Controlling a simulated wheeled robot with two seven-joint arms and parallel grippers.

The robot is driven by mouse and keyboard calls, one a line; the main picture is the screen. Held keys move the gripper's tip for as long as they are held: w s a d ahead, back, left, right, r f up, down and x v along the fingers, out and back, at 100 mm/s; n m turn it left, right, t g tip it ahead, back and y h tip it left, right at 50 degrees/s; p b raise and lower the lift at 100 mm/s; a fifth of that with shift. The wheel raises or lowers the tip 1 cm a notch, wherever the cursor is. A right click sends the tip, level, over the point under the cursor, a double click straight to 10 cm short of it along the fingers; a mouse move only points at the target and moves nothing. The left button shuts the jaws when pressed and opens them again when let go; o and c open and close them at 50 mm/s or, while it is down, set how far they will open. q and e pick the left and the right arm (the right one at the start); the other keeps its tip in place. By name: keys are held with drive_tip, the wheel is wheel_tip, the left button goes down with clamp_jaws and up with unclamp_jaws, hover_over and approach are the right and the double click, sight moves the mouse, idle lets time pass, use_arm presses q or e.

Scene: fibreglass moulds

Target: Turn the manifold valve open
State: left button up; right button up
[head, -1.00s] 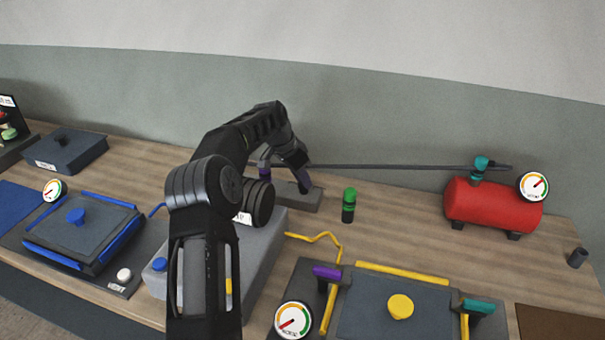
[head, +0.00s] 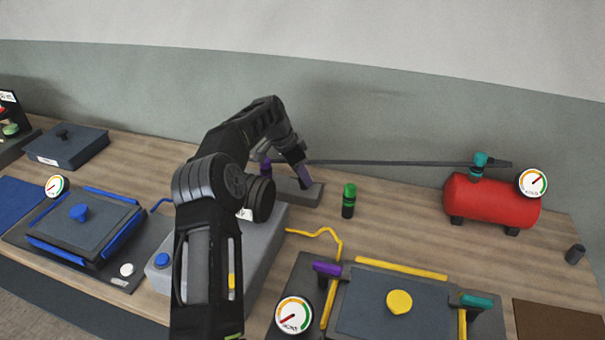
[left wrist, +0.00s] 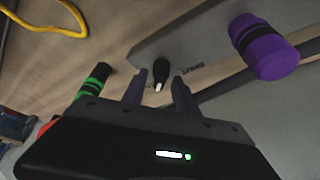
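My left gripper (head: 305,179) reaches down over a grey block (head: 312,197) at the back of the bench. In the left wrist view the gripper (left wrist: 158,88) is open, its two fingers apart. A small black lever with a pale tip (left wrist: 160,74) stands between or just beyond the fingertips; I cannot tell if they touch it. It rises beside a grey plate (left wrist: 205,45) with a printed label that seems to read SHUT. My right gripper is out of view.
A green-banded black cylinder (head: 348,201) stands right of the block. A dark rod (head: 400,163) runs toward a red tank (head: 490,203) with a teal cap (head: 479,164) and gauge (head: 532,183). A yellow-edged mould (head: 375,310) lies in front, a blue-edged one (head: 85,232) left.

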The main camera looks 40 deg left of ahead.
use_arm(q)
drive_tip(key=shift+r, duration=0.1)
drive_tip(key=b+v, duration=0.1)
drive_tip(key=v, duration=0.6)
drive_tip(key=shift+s+r, duration=0.15)
drive_tip(key=shift+r, duration=0.2)
drive_tip(key=shift+f, duration=0.1)
idle(0.3)
